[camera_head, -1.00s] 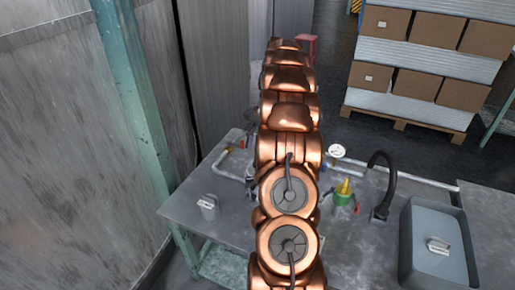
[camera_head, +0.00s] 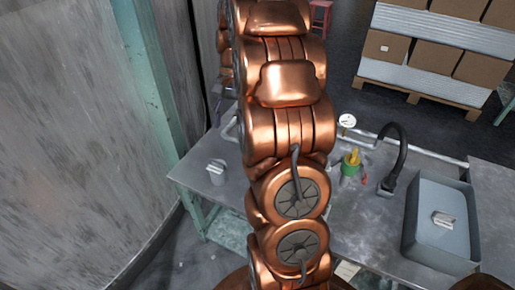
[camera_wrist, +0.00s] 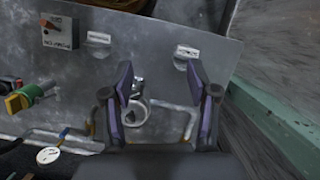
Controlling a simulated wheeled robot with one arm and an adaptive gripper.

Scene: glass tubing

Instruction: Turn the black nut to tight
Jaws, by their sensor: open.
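My gripper (camera_wrist: 158,82) is open in the wrist view, with its two dark purple-grey fingers spread apart and nothing held between them. A pale curved glass pipe fitting (camera_wrist: 137,112) shows beyond the left finger and in the gap, apart from the fingers as far as I can tell. Thin pipe runs (camera_wrist: 172,133) extend behind the fingers on both sides. I cannot make out the black nut clearly; it may be hidden by the fingers or too small to tell. In the head view my arm covers the gripper and most of the tubing; one pipe bend (camera_head: 231,130) shows to its left.
A teal post (camera_head: 150,85) and wall stand at the left.

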